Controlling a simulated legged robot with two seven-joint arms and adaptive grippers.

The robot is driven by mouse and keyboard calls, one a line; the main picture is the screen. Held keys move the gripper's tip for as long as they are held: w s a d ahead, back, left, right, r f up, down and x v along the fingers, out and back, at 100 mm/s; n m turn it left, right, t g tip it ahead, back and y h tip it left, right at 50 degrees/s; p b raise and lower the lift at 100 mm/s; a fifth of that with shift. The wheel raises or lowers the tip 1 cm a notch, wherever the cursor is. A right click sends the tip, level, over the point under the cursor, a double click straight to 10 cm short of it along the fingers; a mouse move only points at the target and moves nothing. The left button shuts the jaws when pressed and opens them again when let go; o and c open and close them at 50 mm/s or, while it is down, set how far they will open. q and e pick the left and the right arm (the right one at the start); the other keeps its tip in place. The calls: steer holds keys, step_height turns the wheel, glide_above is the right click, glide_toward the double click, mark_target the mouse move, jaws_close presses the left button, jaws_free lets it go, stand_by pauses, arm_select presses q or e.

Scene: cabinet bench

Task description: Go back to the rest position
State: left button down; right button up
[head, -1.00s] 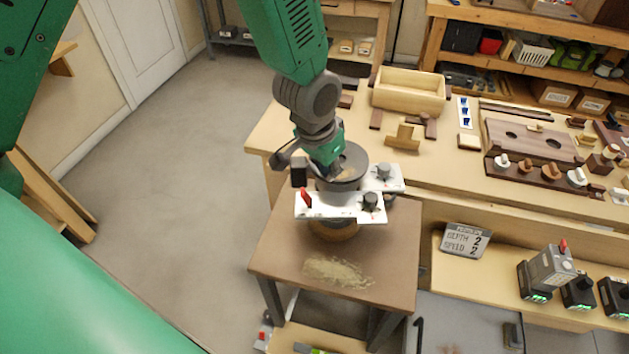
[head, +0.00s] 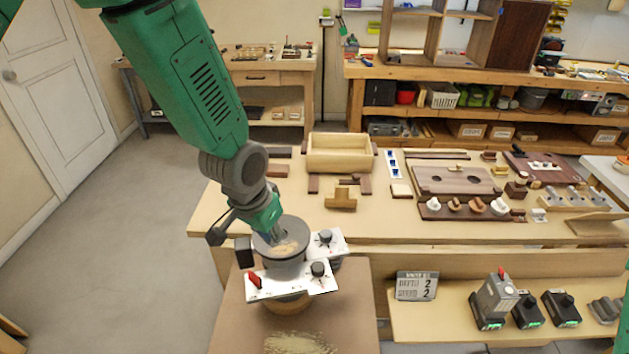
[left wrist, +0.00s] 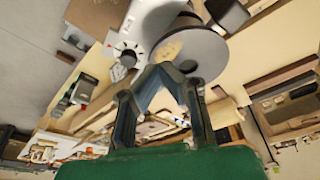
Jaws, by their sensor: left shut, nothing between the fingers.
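My left gripper (head: 277,236) comes down from the upper left in the head view, at the grey round disc (head: 290,229) on top of a bench machine. In the left wrist view its two dark fingers (left wrist: 160,70) bend together at the tips with nothing between them. The disc (left wrist: 200,52) shows just beyond the fingertips there; whether they touch it I cannot tell. The machine has white control plates (head: 290,281) with black knobs and a red switch. My right gripper is not in view.
The machine stands on a small brown table (head: 350,310) with a patch of sawdust (head: 300,343). Behind it is a long workbench (head: 390,222) with a wooden box (head: 340,153) and several wooden parts. A lower shelf (head: 450,325) holds power tools. Open floor (head: 140,250) lies at left.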

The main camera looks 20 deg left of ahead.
arm_select(q)
steer(key=s+a+f+n+g, duration=0.1)
steer(key=s+a+f, duration=0.2)
steer(key=s+f, duration=0.5)
steer(key=s+a+f+n+g+b, duration=0.15)
steer(key=s+f, duration=0.35)
steer(key=s, duration=0.6)
steer(key=s+a+f+n+p, duration=0.1)
steer(key=s+a+f, duration=0.2)
steer(key=s+f, duration=0.5)
step_height(320, 180, down, 16)
steer(key=w+d+m+b, duration=0.1)
steer(key=b, duration=1.7)
steer(key=shift+w+d+y+b, duration=0.15)
steer(key=shift+d+y+b, duration=0.15)
steer(key=shift+y, duration=0.1)
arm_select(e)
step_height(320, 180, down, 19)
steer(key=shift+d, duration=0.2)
arm_select(q)
steer(key=shift+d+t, duration=0.1)
steer(key=shift+t, duration=0.15)
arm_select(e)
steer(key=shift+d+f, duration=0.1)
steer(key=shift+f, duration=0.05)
